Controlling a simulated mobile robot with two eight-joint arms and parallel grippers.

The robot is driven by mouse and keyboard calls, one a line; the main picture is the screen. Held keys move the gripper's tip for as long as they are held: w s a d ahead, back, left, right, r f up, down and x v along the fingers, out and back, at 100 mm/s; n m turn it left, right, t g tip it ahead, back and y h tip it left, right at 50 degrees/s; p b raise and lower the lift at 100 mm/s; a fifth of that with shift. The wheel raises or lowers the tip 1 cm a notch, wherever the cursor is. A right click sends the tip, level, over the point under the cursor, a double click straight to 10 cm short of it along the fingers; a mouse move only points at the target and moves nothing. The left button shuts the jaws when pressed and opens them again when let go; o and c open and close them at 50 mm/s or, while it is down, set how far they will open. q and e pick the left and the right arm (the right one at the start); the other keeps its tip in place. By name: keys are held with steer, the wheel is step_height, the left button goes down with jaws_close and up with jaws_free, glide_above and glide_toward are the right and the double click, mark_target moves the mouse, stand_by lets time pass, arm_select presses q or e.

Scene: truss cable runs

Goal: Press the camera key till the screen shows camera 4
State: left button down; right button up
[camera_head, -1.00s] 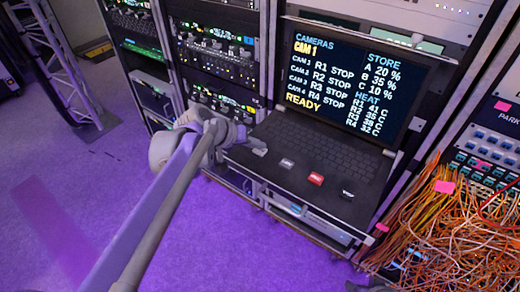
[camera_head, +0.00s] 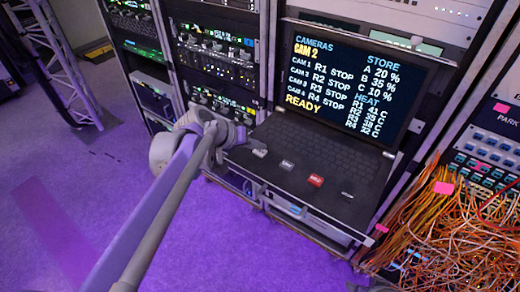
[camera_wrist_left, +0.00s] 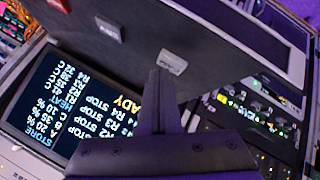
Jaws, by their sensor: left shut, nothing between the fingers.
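The screen (camera_head: 350,85) stands open above a black keyboard panel and reads CAMERAS, CAM 2, with READY at the bottom. Along the panel's front edge is a row of keys: a grey key (camera_head: 259,153) at the left end, a second grey key (camera_head: 286,165), a red key (camera_head: 315,180) and a dark one (camera_head: 347,195). Their labels are too small to read. My left gripper (camera_head: 245,141) is shut and empty, just left of the end grey key. In the left wrist view its fingertips (camera_wrist_left: 160,72) are close to that key (camera_wrist_left: 172,62); contact cannot be told.
Equipment racks (camera_head: 215,60) stand behind and left of the console. A tangle of orange cables (camera_head: 440,230) hangs under a patch panel at the right. A truss leg (camera_head: 70,70) stands at the far left. The purple floor in front is clear.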

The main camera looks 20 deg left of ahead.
mark_target(257, 154)
arm_select(q)
steer(key=shift+w+r, duration=0.1)
steer(key=shift+r, duration=0.35)
arm_select(e)
steer(key=shift+w+r, duration=0.1)
steer(key=shift+r, duration=0.3)
arm_select(q)
steer(key=shift+r+p, duration=1.9)
steer(key=shift+r, duration=0.7)
steer(key=shift+f, duration=0.15)
arm_select(e)
steer(key=r, duration=0.2)
steer(key=w+r, duration=0.1)
steer(key=r, duration=0.1)
steer(key=shift+w+r, duration=0.1)
steer(key=shift+w, duration=0.1)
steer(key=shift+s, duration=0.1)
arm_select(q)
steer(key=shift+a, duration=0.1)
stand_by(0.4)
